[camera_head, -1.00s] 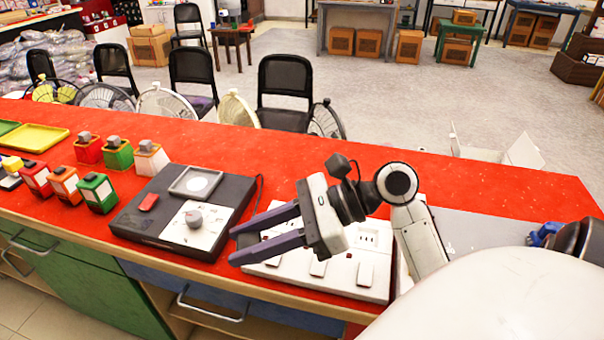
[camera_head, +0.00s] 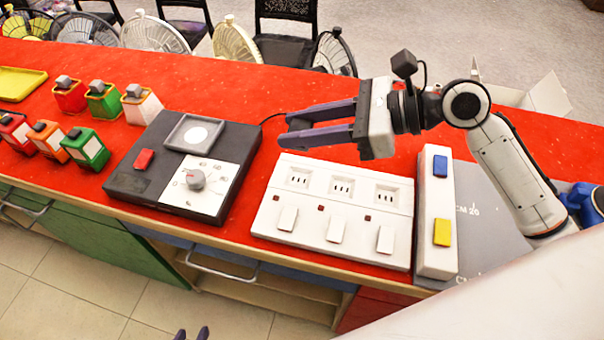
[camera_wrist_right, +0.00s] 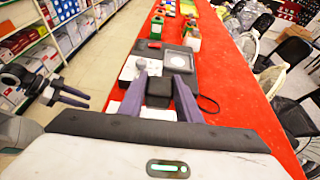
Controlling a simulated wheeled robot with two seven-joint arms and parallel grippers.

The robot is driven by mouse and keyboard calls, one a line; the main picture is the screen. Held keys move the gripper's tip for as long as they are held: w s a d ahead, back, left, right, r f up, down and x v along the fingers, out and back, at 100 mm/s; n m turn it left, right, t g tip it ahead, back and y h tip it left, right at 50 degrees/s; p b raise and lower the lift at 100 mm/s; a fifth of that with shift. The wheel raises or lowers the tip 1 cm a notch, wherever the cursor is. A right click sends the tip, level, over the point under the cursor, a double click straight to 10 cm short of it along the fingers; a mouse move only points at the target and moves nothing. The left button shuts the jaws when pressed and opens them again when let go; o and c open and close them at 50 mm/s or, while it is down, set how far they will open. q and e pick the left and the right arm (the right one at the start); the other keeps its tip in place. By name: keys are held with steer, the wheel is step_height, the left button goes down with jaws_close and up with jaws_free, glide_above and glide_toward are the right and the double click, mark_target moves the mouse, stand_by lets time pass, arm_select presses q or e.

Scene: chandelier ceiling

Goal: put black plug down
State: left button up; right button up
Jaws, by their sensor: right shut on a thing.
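The black plug (camera_wrist_right: 158,88) shows in the right wrist view as a dark block between the two purple fingers of my right gripper (camera_wrist_right: 160,95). The plug is hard to make out there. A black cable (camera_head: 271,118) runs from the device towards the gripper. The white socket panel (camera_head: 333,215) has several sockets and switches. My left gripper (camera_head: 190,334) shows only its fingertips at the bottom edge, apart; the right wrist view shows it open and empty.
The black dial device (camera_head: 150,165) stands left of the panel. Several coloured blocks (camera_head: 103,100) and a yellow tray (camera_head: 20,84) are further left. A white box with blue and yellow buttons (camera_head: 437,210) is right of the panel. Fans and chairs stand behind the counter (camera_head: 230,90).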

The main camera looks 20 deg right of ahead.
steer(key=w+f, duration=0.2)
steer(key=shift+f+m, duration=0.3)
glide_above(299, 180)
step_height(299, 180, down, 4)
steer(key=shift+f+b, duration=0.1)
steer(key=shift+b, duration=0.25)
steer(key=shift+t, duration=0.3)
step_height(299, 180, down, 5)
steer(key=shift+f+b, duration=0.15)
steer(key=shift+b, duration=0.5)
steer(key=shift+f, duration=0.25)
steer(key=shift+f, duration=0.2)
steer(key=o, duration=1.1)
